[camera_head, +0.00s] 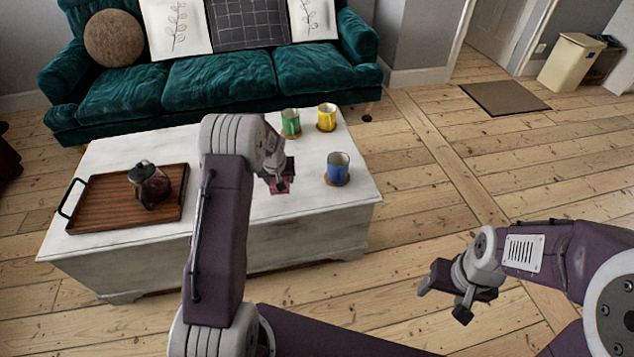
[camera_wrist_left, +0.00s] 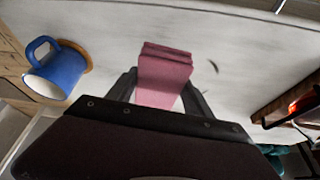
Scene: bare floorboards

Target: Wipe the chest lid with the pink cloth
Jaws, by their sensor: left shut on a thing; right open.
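The white chest (camera_head: 120,262) has a flat pale lid (camera_head: 235,215), which also fills much of the left wrist view (camera_wrist_left: 235,60). My left gripper (camera_head: 279,184) is over the lid's right half, left of the blue mug. It is shut on the folded pink cloth (camera_wrist_left: 165,75), which shows between its fingers in the left wrist view. I cannot tell for sure whether the cloth touches the lid. A small dark curved mark (camera_wrist_left: 213,66) lies on the lid beside the cloth. My right gripper (camera_head: 445,292) is open and empty over the floorboards, right of the chest.
A blue mug (camera_head: 338,169), a green mug (camera_head: 290,123) and a yellow mug (camera_head: 326,117) stand on the lid's right part. A wooden tray (camera_head: 100,205) with a coffee pot (camera_head: 148,184) is at the left. A green sofa (camera_head: 215,88) stands behind the chest.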

